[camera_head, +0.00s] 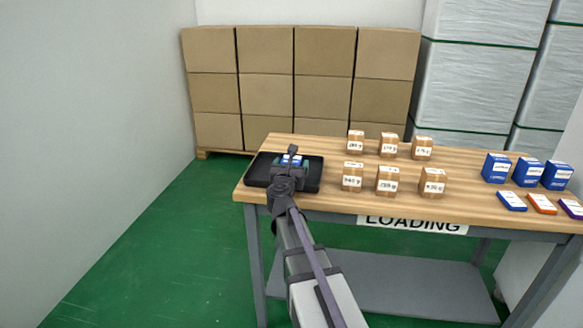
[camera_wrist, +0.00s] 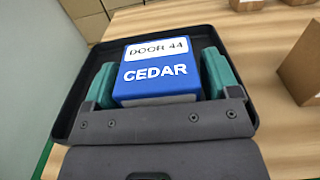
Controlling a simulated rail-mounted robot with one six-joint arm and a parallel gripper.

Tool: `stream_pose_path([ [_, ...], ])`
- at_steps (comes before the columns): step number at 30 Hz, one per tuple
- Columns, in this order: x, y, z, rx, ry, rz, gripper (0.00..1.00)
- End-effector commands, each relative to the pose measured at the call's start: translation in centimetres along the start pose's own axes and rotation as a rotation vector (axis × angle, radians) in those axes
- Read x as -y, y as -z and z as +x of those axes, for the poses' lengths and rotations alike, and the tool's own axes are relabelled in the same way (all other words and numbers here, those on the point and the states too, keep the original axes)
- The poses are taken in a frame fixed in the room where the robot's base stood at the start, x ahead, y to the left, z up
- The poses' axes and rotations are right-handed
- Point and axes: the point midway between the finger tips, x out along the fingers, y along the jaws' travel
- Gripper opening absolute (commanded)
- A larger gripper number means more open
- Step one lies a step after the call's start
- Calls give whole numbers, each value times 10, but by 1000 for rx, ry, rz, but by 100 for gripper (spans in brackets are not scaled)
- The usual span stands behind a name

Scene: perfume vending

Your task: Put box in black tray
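The blue box (camera_wrist: 156,85) labelled "DOOR 44" and "CEDAR" sits between the green finger pads of my gripper (camera_wrist: 160,84) in the wrist view. The pads lie close against its two sides, and the gripper looks shut on it. The box is within the black tray's outline (camera_wrist: 74,101); whether its underside rests on the tray floor is hidden. In the head view the black tray (camera_head: 257,172) is at the table's left end. My gripper (camera_head: 291,161) is over it, with a bit of the blue box (camera_head: 292,159) showing.
Several small brown cartons stand on the wooden table (camera_head: 320,205) right of the tray, one close by (camera_wrist: 302,65). Blue boxes (camera_head: 496,168) and flat coloured packs (camera_head: 541,204) are at the right end. Stacked large cartons (camera_head: 267,92) stand behind. Bare tabletop separates tray and cartons.

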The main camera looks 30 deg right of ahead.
Motion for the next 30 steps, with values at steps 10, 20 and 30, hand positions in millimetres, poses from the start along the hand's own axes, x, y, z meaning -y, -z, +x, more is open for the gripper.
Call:
stream_pose_path([
  [10, 0, -5, 0, 0, 0, 0, 89],
  [20, 2, -3, -76, 0, -2, 0, 89],
  [30, 0, -3, -121, 0, 0, 0, 89],
])
